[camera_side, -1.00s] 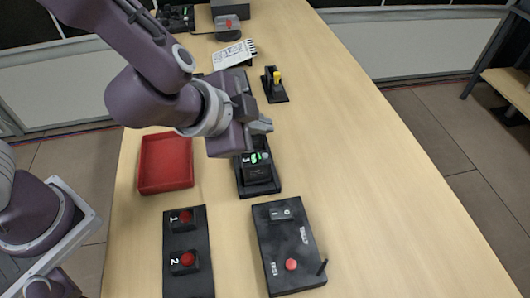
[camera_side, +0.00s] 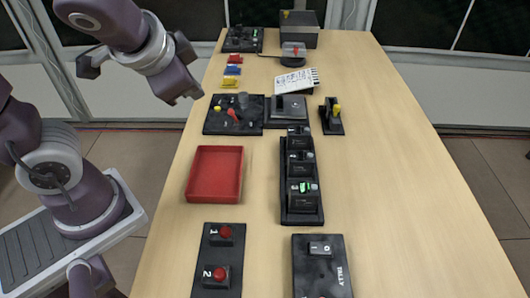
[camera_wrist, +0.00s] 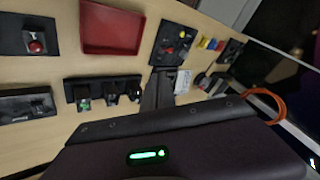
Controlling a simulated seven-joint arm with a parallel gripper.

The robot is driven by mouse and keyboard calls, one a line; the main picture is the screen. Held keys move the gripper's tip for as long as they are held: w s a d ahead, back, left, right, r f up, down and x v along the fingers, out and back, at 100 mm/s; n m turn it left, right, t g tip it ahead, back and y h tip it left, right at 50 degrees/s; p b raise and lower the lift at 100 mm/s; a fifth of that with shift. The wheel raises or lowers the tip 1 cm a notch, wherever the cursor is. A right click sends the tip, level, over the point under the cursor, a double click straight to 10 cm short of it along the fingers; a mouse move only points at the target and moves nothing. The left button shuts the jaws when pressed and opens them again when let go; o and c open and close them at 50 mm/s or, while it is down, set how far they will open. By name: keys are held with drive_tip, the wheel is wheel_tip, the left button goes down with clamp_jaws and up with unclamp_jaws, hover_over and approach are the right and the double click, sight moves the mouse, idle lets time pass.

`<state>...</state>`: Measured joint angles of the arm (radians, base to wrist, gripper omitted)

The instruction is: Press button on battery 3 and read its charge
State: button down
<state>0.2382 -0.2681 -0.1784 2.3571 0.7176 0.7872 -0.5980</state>
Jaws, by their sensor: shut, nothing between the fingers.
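Three dark batteries stand in a black rack (camera_side: 287,212) in the middle of the table. The nearest battery (camera_side: 302,203) shows a lit green display (camera_side: 304,187); its figures are too small to read. The middle battery (camera_side: 300,165) and the far battery (camera_side: 298,139) show no green light. I cannot read which number each bears. In the wrist view the rack lies left of centre, with green on the leftmost battery (camera_wrist: 84,103). My gripper (camera_side: 194,97) is shut and empty, raised left of and beyond the batteries, touching none of them.
A red tray (camera_side: 190,177) lies left of the rack. A two-button panel (camera_side: 238,266) and a switch box (camera_side: 341,257) stand in front. Beyond are a joystick panel (camera_side: 209,128), a yellow-topped lever (camera_side: 335,119) and a striped card (camera_side: 290,84). The table's right side is clear.

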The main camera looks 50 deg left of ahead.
drive_tip(key=s+d+r+n+h, duration=0.2)
drive_tip(key=s+n+h, duration=0.1)
drive_tip(key=s, duration=0.6)
drive_tip(key=shift+s+d+g+h, duration=0.2)
drive_tip(key=shift+g+h, duration=0.2)
drive_tip(key=shift+h, duration=0.1)
